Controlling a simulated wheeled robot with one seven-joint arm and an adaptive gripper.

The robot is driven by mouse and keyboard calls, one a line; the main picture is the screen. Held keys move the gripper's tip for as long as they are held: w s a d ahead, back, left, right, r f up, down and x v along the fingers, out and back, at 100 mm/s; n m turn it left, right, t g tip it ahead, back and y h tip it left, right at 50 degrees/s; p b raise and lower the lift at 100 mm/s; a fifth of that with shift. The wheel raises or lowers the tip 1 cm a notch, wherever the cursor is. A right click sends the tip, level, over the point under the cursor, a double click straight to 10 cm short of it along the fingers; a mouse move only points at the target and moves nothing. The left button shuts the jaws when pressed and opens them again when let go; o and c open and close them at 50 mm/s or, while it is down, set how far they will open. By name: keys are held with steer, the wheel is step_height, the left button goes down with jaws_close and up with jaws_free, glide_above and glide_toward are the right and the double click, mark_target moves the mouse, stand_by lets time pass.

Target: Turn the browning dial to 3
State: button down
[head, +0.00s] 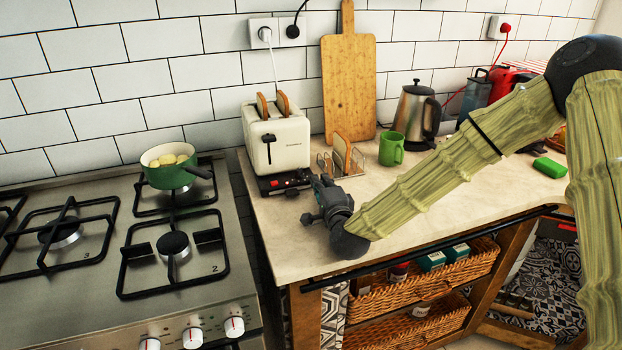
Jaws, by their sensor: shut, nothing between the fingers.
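The cream toaster (290,143) stands at the left end of the counter, with two bread slices (283,103) sticking up from its slots. Its black lever (268,140) is on the front. A dark control panel (277,186) with small red and light marks runs along its lower front. The browning dial cannot be made out clearly, nor can its setting; my gripper may cover part of it. My gripper (317,186) is shut and empty, just right of the panel, tips towards the toaster. Whether it touches the panel cannot be told.
A toast rack (342,160) with bread stands close behind my gripper. A green mug (391,149), a kettle (413,112) and a wooden board (349,85) are farther right and back. The gas hob (100,285) lies left. The counter front (287,235) is clear.

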mark_target(302, 172)
steer(key=shift+w+a, duration=0.4)
steer(key=shift+a, duration=0.25)
steer(key=shift+w+a, duration=0.4)
steer(key=shift+a, duration=0.25)
steer(key=shift+a, duration=0.15)
steer(key=shift+w+a+m+h, duration=0.1)
steer(key=shift+a+m+h, duration=0.35)
steer(key=shift+m+h, duration=0.55)
steer(key=shift+a+f+m+h+b, duration=0.15)
steer(key=shift+m+h+b, duration=0.3)
steer(key=shift+h, duration=0.55)
steer(key=shift+a+h, duration=0.2)
steer(key=shift+h, duration=0.1)
steer(key=shift+s+a+b, duration=0.25)
steer(key=shift+a+b, duration=0.05)
steer(key=shift+b, duration=0.2)
